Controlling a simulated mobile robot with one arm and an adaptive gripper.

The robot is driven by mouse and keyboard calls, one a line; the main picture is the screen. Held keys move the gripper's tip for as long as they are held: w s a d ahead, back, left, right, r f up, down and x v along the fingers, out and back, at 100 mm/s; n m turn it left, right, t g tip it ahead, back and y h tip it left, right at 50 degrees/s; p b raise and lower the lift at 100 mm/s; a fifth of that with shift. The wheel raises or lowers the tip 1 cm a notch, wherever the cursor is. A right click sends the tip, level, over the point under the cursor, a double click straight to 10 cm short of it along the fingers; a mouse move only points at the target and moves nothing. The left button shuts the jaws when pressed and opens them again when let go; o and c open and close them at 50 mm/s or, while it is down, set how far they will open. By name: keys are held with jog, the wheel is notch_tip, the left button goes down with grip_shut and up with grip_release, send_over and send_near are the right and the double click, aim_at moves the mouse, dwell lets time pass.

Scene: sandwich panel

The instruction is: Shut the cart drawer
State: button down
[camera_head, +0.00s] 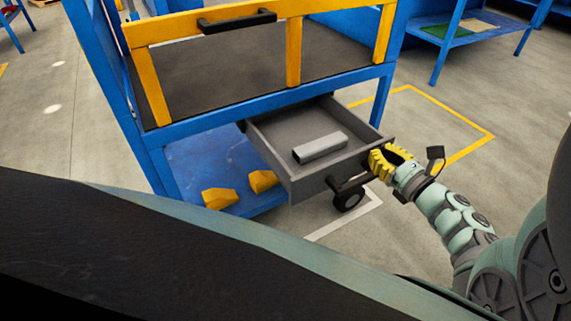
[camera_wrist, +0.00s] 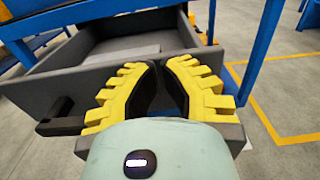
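The grey cart drawer (camera_head: 283,167) is pulled out from under the cart's upper deck, with a silver metal bar (camera_head: 320,147) lying inside. Its black handle (camera_head: 347,185) is on the front panel. My gripper (camera_head: 385,160) is at the right end of the drawer front, close to the handle. In the wrist view, the yellow fingers (camera_wrist: 163,68) have a gap between their tips and nothing is seen held there. The drawer front (camera_wrist: 82,85) lies beyond and beside them. The handle (camera_wrist: 62,115) shows at left, partly hidden by the gripper; contact cannot be told.
The blue cart frame (camera_head: 260,107) has a yellow rail with a black push handle (camera_head: 237,21) above. Yellow wedges (camera_head: 220,198) lie on its lower blue shelf. Open floor lies to the right.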

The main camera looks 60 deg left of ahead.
jog(key=shift+s+a, duration=0.1)
jog(key=shift+a, duration=0.1)
jog(key=b, duration=1)
send_over(328, 128)
